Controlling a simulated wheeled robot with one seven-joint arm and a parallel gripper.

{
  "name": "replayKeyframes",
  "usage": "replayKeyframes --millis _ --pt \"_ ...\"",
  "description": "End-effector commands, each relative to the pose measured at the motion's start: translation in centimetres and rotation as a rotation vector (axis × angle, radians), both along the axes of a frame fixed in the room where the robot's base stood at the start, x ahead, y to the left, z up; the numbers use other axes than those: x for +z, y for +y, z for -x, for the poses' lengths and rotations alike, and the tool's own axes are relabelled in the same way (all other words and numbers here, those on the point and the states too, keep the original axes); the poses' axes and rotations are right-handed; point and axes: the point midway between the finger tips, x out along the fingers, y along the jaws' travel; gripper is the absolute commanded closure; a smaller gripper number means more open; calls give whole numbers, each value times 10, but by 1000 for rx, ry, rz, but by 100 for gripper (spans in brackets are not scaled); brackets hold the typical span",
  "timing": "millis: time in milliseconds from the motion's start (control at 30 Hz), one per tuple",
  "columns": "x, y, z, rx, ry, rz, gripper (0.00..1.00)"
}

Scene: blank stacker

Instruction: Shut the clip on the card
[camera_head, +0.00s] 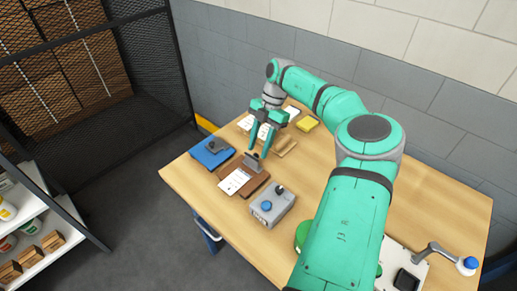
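A brown clipboard (257,179) lies on the table with a white card (234,181) on its front left part. Its grey clip (252,161) stands up at the board's back edge, tilted rather than flat. My gripper (259,150) is just above and behind the clip, pointing down, with its two green fingers apart. Nothing shows between the fingers. Whether a fingertip touches the clip I cannot tell. My arm reaches in from the lower right.
A blue board with a dark clip (212,151) lies to the left. A shelf (40,215) and mesh cage (95,75) are at left.

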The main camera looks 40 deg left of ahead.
Motion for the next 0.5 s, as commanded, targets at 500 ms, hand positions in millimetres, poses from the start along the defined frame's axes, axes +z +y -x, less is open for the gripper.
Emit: replayKeyframes --millis 500 --pt "-12 -1 4 0 0 -1 73"
